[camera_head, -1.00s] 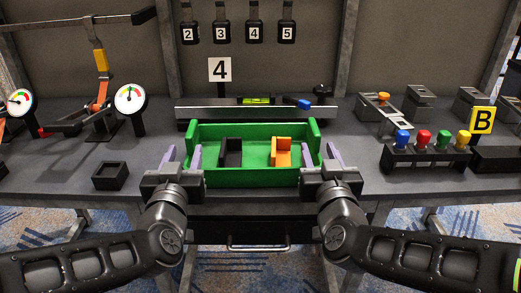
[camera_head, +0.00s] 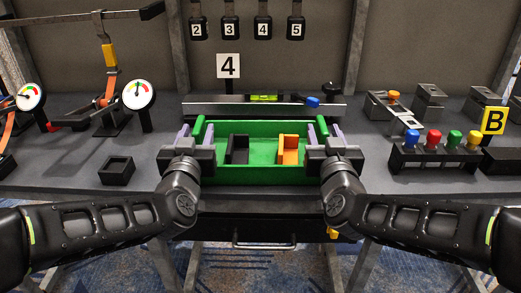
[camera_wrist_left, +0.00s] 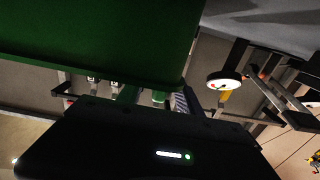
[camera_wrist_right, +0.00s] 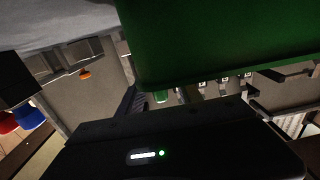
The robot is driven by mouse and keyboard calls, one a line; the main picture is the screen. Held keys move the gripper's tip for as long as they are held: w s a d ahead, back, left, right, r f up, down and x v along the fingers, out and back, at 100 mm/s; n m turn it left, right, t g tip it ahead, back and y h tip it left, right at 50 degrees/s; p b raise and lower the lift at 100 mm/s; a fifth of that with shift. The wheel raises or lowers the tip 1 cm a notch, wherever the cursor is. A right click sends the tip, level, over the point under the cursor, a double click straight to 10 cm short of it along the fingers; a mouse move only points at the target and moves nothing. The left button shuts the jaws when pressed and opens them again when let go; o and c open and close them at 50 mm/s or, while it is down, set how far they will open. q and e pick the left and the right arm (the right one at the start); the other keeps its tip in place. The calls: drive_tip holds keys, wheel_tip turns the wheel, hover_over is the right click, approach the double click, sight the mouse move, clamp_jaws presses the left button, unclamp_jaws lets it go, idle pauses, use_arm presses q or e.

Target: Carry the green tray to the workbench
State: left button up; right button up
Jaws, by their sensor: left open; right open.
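The green tray (camera_head: 262,175) is over the front middle of the workbench (camera_head: 75,172), looking level; the head view does not clearly show whether its base touches the top. It holds a black part (camera_head: 238,150) and an orange part (camera_head: 289,148). My left gripper (camera_head: 197,135) is open, with its pale fingers either side of the tray's left end. My right gripper (camera_head: 325,134) is open the same way at the right end. The tray's green wall fills the upper part of both wrist views (camera_wrist_left: 100,40) (camera_wrist_right: 225,40). Contact between fingers and tray is unclear.
A spirit level (camera_head: 225,107) lies behind the tray, near the number 4 sign (camera_head: 228,66). A small black box (camera_head: 117,170) stands to the left. A rack of coloured knobs (camera_head: 432,158) stands to the right. A drawer handle (camera_head: 264,245) is below the bench front.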

use_arm(q)
drive_tip(key=shift+w, duration=1.15)
use_arm(e)
drive_tip(key=shift+w, duration=1.2)
use_arm(q)
drive_tip(key=shift+c, duration=0.5)
use_arm(e)
drive_tip(key=shift+c, duration=0.5)
use_arm(q)
clamp_jaws()
use_arm(e)
clamp_jaws()
use_arm(q)
drive_tip(key=shift+r, duration=0.1)
